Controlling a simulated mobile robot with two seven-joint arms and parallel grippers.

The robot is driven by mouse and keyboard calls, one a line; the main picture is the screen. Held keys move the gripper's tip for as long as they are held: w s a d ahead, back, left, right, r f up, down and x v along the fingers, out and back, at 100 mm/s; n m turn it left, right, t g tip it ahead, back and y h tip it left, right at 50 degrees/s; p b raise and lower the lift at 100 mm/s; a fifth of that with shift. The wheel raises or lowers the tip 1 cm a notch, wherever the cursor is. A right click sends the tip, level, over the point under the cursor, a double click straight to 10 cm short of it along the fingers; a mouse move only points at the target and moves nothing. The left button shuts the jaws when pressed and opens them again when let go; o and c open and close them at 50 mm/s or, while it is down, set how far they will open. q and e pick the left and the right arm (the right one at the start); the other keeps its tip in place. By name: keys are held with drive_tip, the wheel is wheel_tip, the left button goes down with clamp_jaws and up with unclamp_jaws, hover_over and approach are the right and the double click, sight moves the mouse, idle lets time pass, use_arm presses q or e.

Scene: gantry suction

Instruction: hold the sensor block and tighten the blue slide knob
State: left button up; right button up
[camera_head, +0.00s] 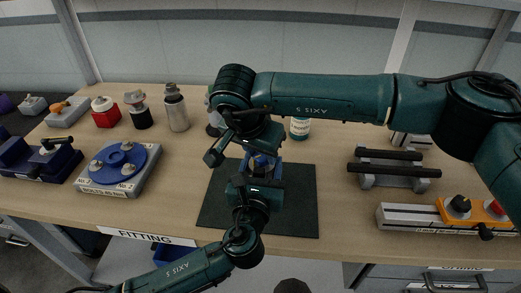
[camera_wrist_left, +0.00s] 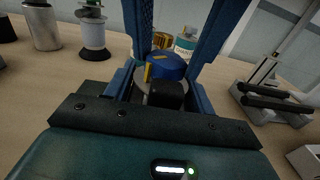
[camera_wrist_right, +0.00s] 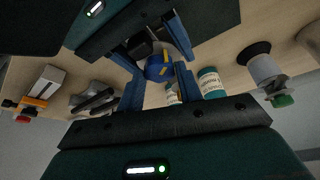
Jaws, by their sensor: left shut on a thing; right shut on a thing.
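The blue slide knob (camera_wrist_left: 166,66), with yellow marks, sits on a pale round base just beyond the black sensor block (camera_wrist_left: 166,95) in the left wrist view. My left gripper (camera_head: 258,180) reaches in from the front and is shut on the sensor block. My right gripper (camera_head: 253,152) comes down from above and is shut on the knob. In the right wrist view the knob (camera_wrist_right: 158,68) lies between the right fingers, with the sensor block (camera_wrist_right: 138,47) beside it. In the head view the arms hide most of both things.
A dark green mat (camera_head: 300,205) lies under the work. A blue round fixture (camera_head: 122,165) stands at the left, and a rack with black bars (camera_head: 393,172) at the right. An orange-topped rail (camera_head: 420,215) is at the front right. Several bottles and jars line the back.

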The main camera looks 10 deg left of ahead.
drive_tip(key=o, duration=1)
drive_tip(key=shift+r, duration=0.15)
drive_tip(key=v, duration=1.1)
drive_tip(key=shift+s+r, duration=0.2)
drive_tip(key=shift+r, duration=0.2)
use_arm(q)
drive_tip(key=o, duration=1.7)
